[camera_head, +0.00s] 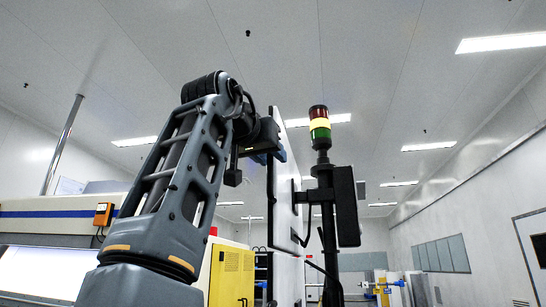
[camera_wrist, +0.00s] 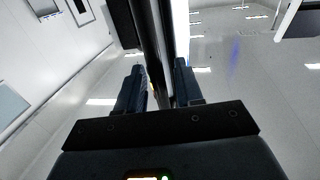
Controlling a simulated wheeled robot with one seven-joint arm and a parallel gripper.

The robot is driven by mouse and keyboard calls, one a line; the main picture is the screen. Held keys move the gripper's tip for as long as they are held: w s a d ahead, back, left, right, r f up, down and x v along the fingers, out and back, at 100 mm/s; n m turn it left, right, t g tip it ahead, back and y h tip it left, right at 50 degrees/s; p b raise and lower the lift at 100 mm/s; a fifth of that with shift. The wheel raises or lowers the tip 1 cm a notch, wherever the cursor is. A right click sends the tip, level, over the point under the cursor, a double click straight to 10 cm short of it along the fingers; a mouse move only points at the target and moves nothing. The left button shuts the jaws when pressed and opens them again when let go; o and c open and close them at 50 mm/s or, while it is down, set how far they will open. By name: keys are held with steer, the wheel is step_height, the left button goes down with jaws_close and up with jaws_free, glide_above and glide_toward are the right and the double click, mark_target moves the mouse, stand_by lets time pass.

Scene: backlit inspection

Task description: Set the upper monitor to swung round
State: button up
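The upper monitor (camera_head: 285,205) is a tall panel seen nearly edge-on in the head view, with a white face and a dark edge, beside a dark upright pole (camera_head: 327,240). My gripper (camera_head: 275,154) is at its upper left part. In the wrist view the monitor's dark edge (camera_wrist: 150,40) runs between the two fingers of my gripper (camera_wrist: 160,88). A narrow gap shows beside the left finger, so the fingers look open around the edge. Contact on the right finger's side is unclear.
A signal tower (camera_head: 320,128) with red, yellow and green bands tops the pole. A smaller black unit (camera_head: 346,206) sits right of the pole. A yellow cabinet (camera_head: 231,275) and a white machine with a blue stripe (camera_head: 50,214) stand at left.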

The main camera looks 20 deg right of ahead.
steer(key=shift+c, duration=0.4)
jaws_close()
